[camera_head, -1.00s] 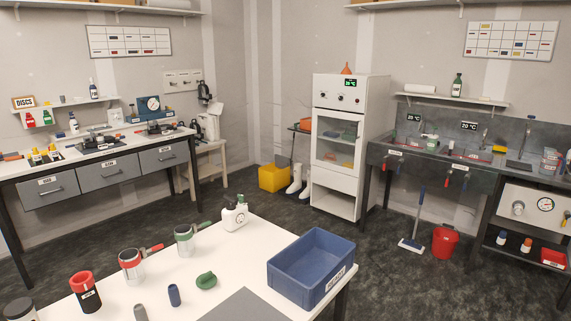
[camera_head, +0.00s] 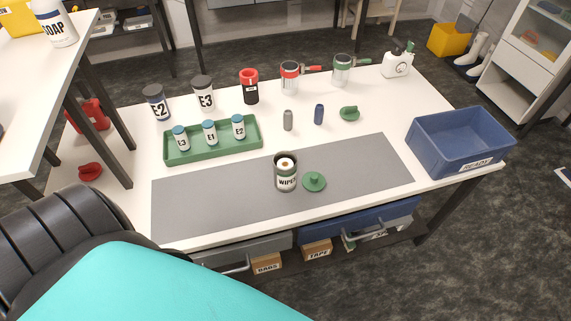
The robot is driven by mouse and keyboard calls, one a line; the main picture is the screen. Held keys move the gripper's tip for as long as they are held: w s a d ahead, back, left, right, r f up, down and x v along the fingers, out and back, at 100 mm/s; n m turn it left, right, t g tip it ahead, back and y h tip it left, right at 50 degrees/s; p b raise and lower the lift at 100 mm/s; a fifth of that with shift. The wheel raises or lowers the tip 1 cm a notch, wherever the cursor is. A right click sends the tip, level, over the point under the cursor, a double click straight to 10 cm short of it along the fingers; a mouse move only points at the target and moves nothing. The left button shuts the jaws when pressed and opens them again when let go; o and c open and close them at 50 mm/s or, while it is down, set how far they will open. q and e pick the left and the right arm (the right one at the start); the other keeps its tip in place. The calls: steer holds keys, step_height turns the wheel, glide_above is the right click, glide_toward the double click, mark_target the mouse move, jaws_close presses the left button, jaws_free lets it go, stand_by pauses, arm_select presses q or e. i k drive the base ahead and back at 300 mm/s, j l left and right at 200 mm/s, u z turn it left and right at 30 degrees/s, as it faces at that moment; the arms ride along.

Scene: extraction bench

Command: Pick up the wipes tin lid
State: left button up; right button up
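The wipes tin (camera_head: 287,182) is a dark, open-topped can with a WIPES label, standing upright on the grey mat (camera_head: 215,200). A pale roll with a brown centre shows in its mouth. A round green lid with a small knob (camera_head: 314,181) lies flat on the mat just right of the tin, knob up. It appears to be off the tin, close beside it. Neither of my grippers is in view.
A green tray (camera_head: 213,154) with small labelled bottles is behind left of the tin. A blue READY bin (camera_head: 460,143) stands at the right. Jars and cans line the back of the table. The mat's right half is clear.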

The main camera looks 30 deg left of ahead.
mark_target(313, 181)
steer(key=u, duration=1.05)
